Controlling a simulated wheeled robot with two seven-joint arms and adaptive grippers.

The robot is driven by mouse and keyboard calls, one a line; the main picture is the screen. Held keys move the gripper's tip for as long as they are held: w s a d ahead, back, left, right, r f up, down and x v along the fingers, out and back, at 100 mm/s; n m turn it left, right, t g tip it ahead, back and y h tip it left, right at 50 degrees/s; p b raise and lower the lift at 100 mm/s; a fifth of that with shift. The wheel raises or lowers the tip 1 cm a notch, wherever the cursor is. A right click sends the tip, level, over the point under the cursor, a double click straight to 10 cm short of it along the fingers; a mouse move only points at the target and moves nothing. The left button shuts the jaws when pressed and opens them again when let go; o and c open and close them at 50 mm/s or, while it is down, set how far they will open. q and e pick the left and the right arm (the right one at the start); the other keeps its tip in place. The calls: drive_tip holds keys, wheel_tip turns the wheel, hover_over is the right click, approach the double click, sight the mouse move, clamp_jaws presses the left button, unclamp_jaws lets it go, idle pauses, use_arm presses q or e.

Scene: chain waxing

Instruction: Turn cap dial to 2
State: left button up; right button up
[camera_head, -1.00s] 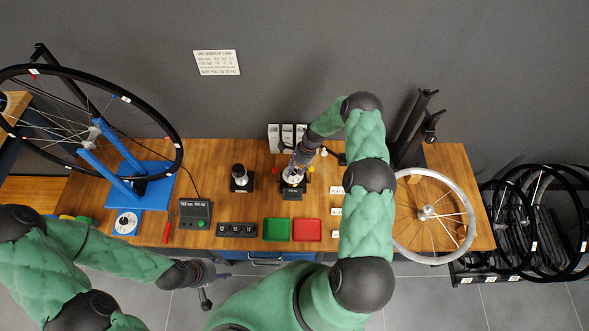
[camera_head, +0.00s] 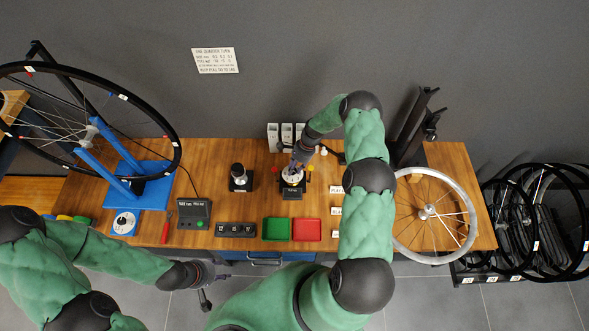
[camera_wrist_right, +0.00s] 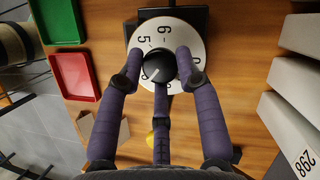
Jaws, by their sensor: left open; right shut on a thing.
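The cap dial (camera_wrist_right: 191,30) is a white disc with black numerals around a dark round knob (camera_wrist_right: 158,65). In the right wrist view the numerals 6 and 5 show clearly near the top. A pale line on the knob points to the lower left; the numeral there is hidden by a finger. My right gripper (camera_wrist_right: 157,72) has its purple fingers closed around the knob. In the head view the dial (camera_head: 292,180) stands on the bench under my right gripper (camera_head: 294,168). My left gripper (camera_head: 212,272) is open and empty, in front of the bench's front edge.
A second black device (camera_head: 239,178) stands left of the dial. Green (camera_head: 276,229) and red (camera_head: 307,230) trays lie in front, beside a black block with number windows (camera_head: 236,230). White boxes (camera_head: 273,137) stand behind. A wheel rim (camera_head: 465,190) lies to the right.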

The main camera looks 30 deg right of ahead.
drive_tip(key=n+b, duration=0.1)
drive_tip(key=n+g+b, duration=0.1)
drive_tip(key=n+b, duration=0.1)
drive_tip(key=shift+w+a+f, duration=0.1)
drive_tip(key=shift+w+f, duration=0.05)
drive_tip(key=shift+f, duration=0.05)
drive_tip(key=shift+n+g+b, duration=0.5)
drive_tip(key=shift+n+b, duration=0.65)
drive_tip(key=shift+n, duration=0.05)
drive_tip(key=shift+a+r+n+g+h+b, duration=0.15)
drive_tip(key=shift+n+g+h+b, duration=0.25)
drive_tip(key=shift+n+b, duration=0.55)
drive_tip(key=shift+n, duration=0.25)
drive_tip(key=o, duration=1.1)
drive_tip(key=shift+o, duration=0.2)
